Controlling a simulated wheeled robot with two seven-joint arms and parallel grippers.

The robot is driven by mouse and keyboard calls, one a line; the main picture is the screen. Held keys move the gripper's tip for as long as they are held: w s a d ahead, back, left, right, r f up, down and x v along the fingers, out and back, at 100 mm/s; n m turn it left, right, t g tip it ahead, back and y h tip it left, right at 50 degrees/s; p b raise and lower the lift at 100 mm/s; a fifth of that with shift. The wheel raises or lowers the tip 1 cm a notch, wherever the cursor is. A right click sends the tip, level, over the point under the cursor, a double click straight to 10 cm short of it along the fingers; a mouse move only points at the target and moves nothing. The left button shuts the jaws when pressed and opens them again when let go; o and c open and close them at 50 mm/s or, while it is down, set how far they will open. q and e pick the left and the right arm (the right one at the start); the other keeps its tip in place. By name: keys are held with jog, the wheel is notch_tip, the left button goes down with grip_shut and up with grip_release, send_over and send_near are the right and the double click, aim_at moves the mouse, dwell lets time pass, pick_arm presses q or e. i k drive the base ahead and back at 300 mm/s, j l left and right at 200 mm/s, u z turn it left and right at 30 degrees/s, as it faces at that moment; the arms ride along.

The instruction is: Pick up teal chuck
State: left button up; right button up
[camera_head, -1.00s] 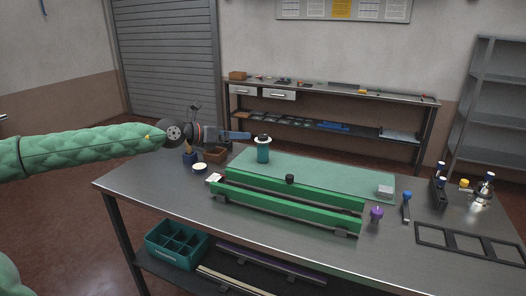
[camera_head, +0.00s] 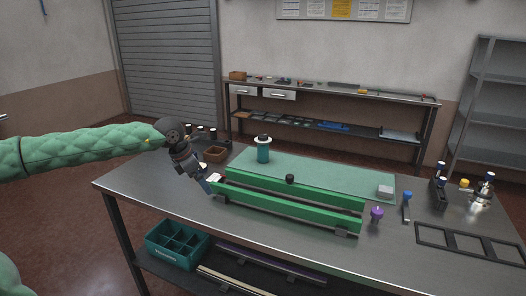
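The teal chuck (camera_head: 263,154) looks like a teal cylinder with a pale flange and dark top. It stands upright at the back left of the green mat (camera_head: 330,170) on the workbench. My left gripper (camera_head: 208,188) comes in from the left and points down and to the right. Its fingertips are near the left end of the green rails, beside a small white block (camera_head: 215,177). It is apart from the teal chuck, to its left and nearer the front. Whether its fingers are open is too small to tell. My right gripper is out of view.
Two green rails (camera_head: 290,205) with a black knob (camera_head: 290,179) lie in front of the mat. A brown box (camera_head: 215,154) stands behind my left gripper. A purple-topped piece (camera_head: 376,212), a blue-topped tool (camera_head: 407,205) and a black frame (camera_head: 470,243) are at right. The front left benchtop is clear.

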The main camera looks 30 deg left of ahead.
aim_at(262, 146)
jog(key=i+j, duration=0.15)
jog(key=i, duration=0.6)
jog(key=i+j, duration=0.1)
jog(key=i, duration=0.65)
